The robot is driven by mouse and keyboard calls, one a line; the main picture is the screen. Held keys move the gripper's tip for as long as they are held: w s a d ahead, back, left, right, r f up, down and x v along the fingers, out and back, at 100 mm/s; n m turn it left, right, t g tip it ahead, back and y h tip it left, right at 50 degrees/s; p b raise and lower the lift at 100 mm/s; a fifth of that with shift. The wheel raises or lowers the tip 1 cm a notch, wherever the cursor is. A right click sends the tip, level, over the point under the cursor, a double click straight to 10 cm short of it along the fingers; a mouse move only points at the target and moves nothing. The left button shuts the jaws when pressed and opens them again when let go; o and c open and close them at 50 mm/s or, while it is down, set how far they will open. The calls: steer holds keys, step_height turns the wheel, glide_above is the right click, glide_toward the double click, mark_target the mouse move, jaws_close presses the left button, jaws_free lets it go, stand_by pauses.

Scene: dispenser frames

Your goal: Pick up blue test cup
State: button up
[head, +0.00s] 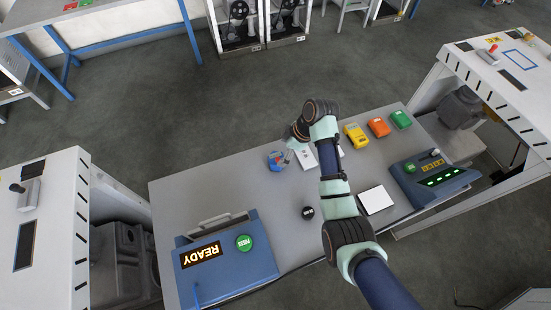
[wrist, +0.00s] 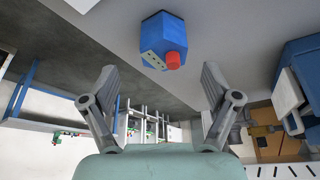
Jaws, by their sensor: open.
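The blue test cup (head: 275,162) stands on the grey table near its far edge, left of my arm in the head view. In the wrist view the blue cup (wrist: 155,32) is a faceted blue body with a pale dotted panel and a red knob. My gripper (wrist: 160,76) is open and empty, with its two fingers spread. The cup appears beyond the fingertips, roughly centred between them and apart from them. In the head view my gripper (head: 289,157) is just right of the cup, small and partly hidden by my wrist.
The grey table (head: 225,180) holds a blue READY box (head: 222,277) at front left and a blue console (head: 432,178) at right. Yellow (head: 356,135), orange (head: 379,127) and green (head: 401,119) items stand at back right. A black knob (head: 308,213) and a white pad (head: 376,200) lie nearer.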

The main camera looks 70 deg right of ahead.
mark_target(276, 159)
steer(key=x, duration=0.5)
steer(key=shift+w+a+f+b, duration=0.1)
steer(key=shift+a+b, duration=0.25)
steer(key=shift+w+f, duration=0.15)
steer(key=shift+f, duration=0.15)
steer(key=shift+d, duration=0.1)
steer(key=c, duration=1.4)
steer(key=shift+o, duration=0.2)
step_height(276, 159, up, 20)
steer(key=p, duration=0.5)
steer(key=shift+r, duration=0.15)
